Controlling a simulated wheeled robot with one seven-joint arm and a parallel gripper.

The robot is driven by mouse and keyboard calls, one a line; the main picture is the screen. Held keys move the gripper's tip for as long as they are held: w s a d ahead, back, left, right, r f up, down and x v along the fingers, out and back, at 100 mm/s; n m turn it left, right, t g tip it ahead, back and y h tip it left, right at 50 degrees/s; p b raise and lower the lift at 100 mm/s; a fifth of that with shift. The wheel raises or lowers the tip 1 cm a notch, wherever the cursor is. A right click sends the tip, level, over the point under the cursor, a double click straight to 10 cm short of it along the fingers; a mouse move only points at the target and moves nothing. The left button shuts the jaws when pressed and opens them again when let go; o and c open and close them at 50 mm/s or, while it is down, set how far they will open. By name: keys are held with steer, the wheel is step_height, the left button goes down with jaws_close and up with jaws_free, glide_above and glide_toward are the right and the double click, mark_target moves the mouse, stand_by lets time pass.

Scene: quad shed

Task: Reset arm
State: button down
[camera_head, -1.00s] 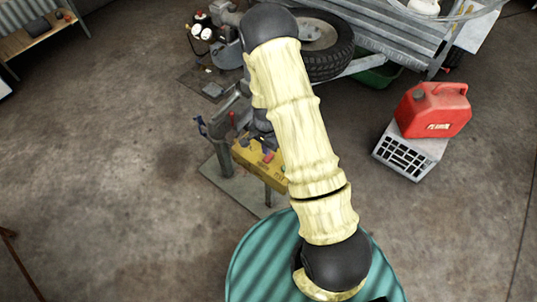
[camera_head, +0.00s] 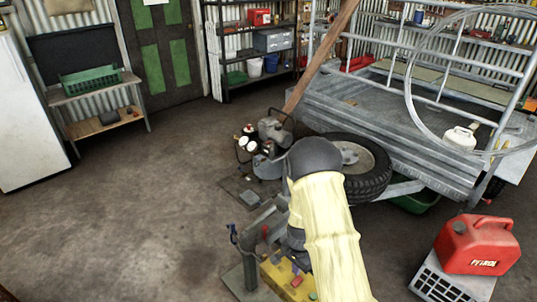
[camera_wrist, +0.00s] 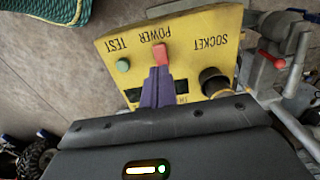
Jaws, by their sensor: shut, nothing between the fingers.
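My arm (camera_head: 332,235), in a pale yellow sleeve with a dark joint, reaches down the lower middle of the head view. My gripper (camera_wrist: 163,73) shows in the wrist view with its narrow purple-grey fingers shut and empty. The fingertips are in front of a yellow control box (camera_wrist: 195,35) and right by its red power switch (camera_wrist: 161,53); I cannot tell whether they touch it. The box also has a green test button (camera_wrist: 123,65) and a dark round socket (camera_wrist: 213,82). In the head view the box (camera_head: 275,277) is partly hidden by my arm.
A trailer (camera_head: 395,125) with a spare wheel (camera_head: 372,165) stands behind my arm. A red petrol can (camera_head: 478,245) sits on a grey crate (camera_head: 436,284) at right. A compressor (camera_head: 262,152) stands behind the box. Open concrete floor (camera_head: 130,215) lies at left.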

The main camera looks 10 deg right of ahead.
steer(key=s+r+n+t+p, duration=0.1)
steer(key=s+r+n+p, duration=0.2)
steer(key=r, duration=0.8)
steer(key=s+r+n+p, duration=0.3)
steer(key=s+r, duration=0.3)
steer(key=r, duration=0.6)
steer(key=s+r+n+t+p, duration=0.1)
steer(key=s+r+n+p, duration=0.3)
steer(key=r, duration=0.8)
steer(key=shift+s+n+t, duration=0.3)
steer(key=shift+s+n, duration=0.1)
steer(key=shift+s, duration=0.35)
